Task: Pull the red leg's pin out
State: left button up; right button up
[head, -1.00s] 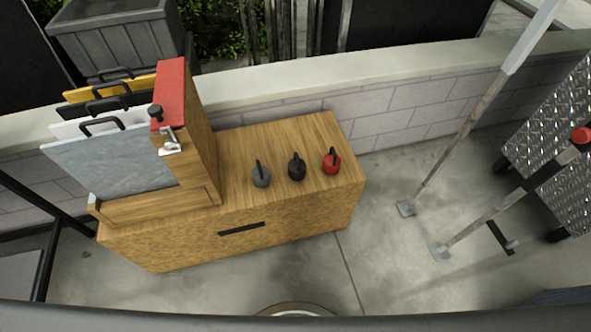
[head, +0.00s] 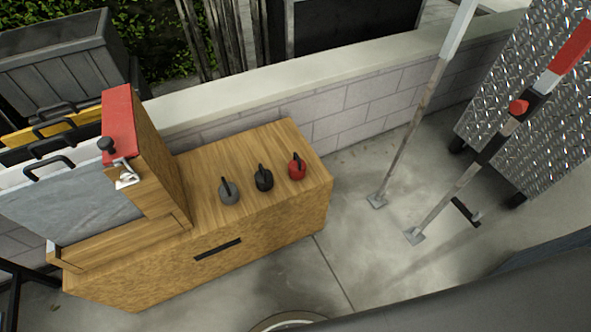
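The red leg (head: 567,58) stands at the right in the head view, tilted in the picture. Its upper part is red, with a dark collar below and a grey lower tube ending in a flat foot (head: 414,236) on the floor. A red knob (head: 518,107), which looks like the pin, sticks out at the dark collar. A second leg with a white upper part (head: 458,30) stands to its left, its foot (head: 377,201) also on the floor. Neither of my grippers is in view, so their state is hidden.
A wooden cabinet (head: 150,262) stands at left, carrying grey, black and red knobbed items (head: 297,170) and a rack of boards. A low block wall (head: 350,110) runs behind. A diamond-plate metal box (head: 497,80) is behind the red leg. Concrete floor (head: 350,250) is clear between.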

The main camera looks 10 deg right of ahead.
aim_at(518, 107)
jog(key=z, duration=1.75)
